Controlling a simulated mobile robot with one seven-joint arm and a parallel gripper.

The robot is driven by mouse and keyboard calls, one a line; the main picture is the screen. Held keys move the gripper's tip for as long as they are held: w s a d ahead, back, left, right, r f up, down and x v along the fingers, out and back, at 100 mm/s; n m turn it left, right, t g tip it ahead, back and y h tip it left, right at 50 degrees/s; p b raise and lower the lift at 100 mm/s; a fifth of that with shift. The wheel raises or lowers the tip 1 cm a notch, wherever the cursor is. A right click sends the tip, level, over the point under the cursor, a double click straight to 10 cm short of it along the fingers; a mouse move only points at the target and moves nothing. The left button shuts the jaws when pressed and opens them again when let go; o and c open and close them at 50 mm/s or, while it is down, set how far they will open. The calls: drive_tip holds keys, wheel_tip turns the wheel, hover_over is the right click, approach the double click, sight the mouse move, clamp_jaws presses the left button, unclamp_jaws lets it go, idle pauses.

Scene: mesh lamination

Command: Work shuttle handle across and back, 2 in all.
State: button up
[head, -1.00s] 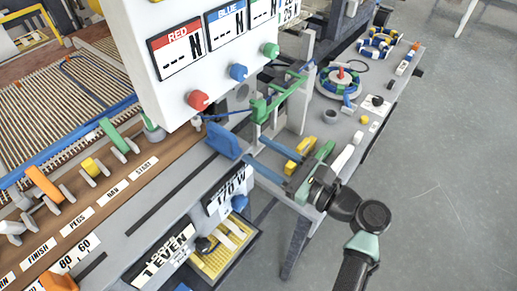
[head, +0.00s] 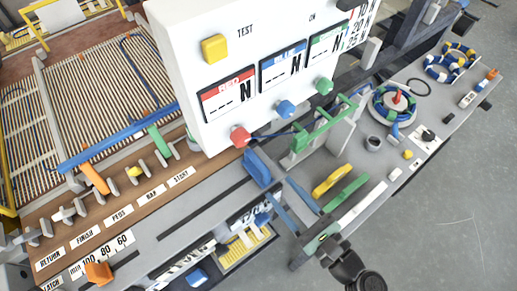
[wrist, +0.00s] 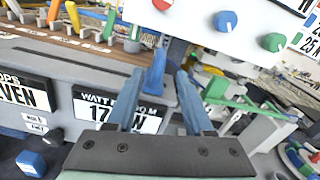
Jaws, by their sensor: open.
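A blue upright paddle (head: 257,168), which looks like the shuttle handle, stands by the right end of a long dark slot (head: 200,208) in the grey bench front. My gripper (head: 278,186) is open, its two long blue-grey fingers pointing at the paddle from the lower right. In the wrist view the paddle (wrist: 156,70) shows between the tips of my fingers (wrist: 159,78), nearer the left one. I cannot tell whether the tips touch it or how far it stands beyond them. Nothing is held. The paddle's foot is partly hidden.
A white panel (head: 225,75) with red, blue and green knobs overhangs just behind the paddle. A green frame (head: 325,125) and a yellow handle (head: 332,180) stand right of my fingers. Orange, yellow and green pegs line the brown strip (head: 125,205) at left.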

sight(263, 168)
drive_tip(key=p+x, duration=0.2)
drive_tip(key=x, duration=0.8)
drive_tip(key=shift+w, duration=0.2)
clamp_jaws()
idle(1.0)
